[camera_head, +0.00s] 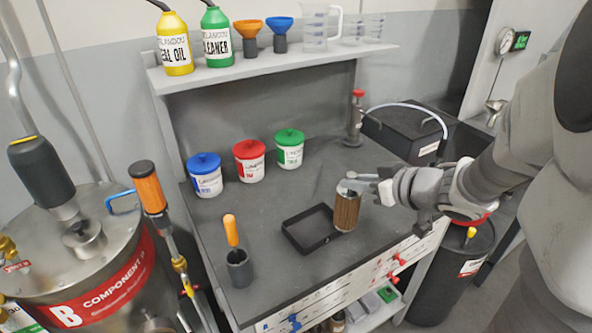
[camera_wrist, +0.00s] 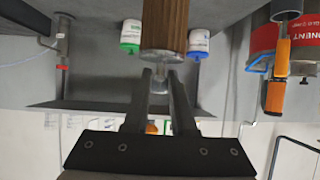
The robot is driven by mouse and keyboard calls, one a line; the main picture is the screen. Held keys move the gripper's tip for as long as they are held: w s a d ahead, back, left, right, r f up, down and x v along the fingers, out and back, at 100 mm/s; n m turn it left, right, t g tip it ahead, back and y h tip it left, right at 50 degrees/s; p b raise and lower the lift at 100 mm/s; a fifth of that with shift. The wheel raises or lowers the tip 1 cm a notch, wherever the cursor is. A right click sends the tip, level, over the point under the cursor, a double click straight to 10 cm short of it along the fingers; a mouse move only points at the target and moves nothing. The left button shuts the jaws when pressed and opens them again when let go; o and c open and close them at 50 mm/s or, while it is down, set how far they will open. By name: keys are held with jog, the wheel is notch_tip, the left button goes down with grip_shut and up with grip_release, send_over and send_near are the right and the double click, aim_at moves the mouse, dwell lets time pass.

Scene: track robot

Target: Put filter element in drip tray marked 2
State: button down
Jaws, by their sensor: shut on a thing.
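The filter element (camera_head: 346,212) is a brown pleated cylinder with metal end caps. It is upright at the right side of the black square drip tray (camera_head: 297,244) on the grey workbench. From this angle I cannot tell whether it touches the bench or hangs just above it. The tray looks empty, and no number shows on it. My gripper (camera_head: 352,184) comes in from the right and is shut on the filter's top end. In the wrist view, the two fingers of my gripper (camera_wrist: 162,82) hold the metal stub of the filter element (camera_wrist: 163,28).
Blue (camera_head: 205,178), red (camera_head: 250,162) and green (camera_head: 289,152) lidded tubs stand behind on the workbench (camera_head: 285,200). A dark cup (camera_head: 238,270) with an orange-handled tool is left of the tray. A black box (camera_head: 405,135) sits at the back right. Bench between tubs and tray is clear.

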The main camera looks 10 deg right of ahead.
jog(key=w+a+f+b, duration=0.5)
jog(key=w+f, duration=0.3)
jog(key=f, duration=0.2)
jog(key=shift+a, duration=0.2)
jog(key=shift+f+b, duration=0.15)
jog(key=shift+b, duration=0.15)
jog(key=c, duration=0.7)
grip_release()
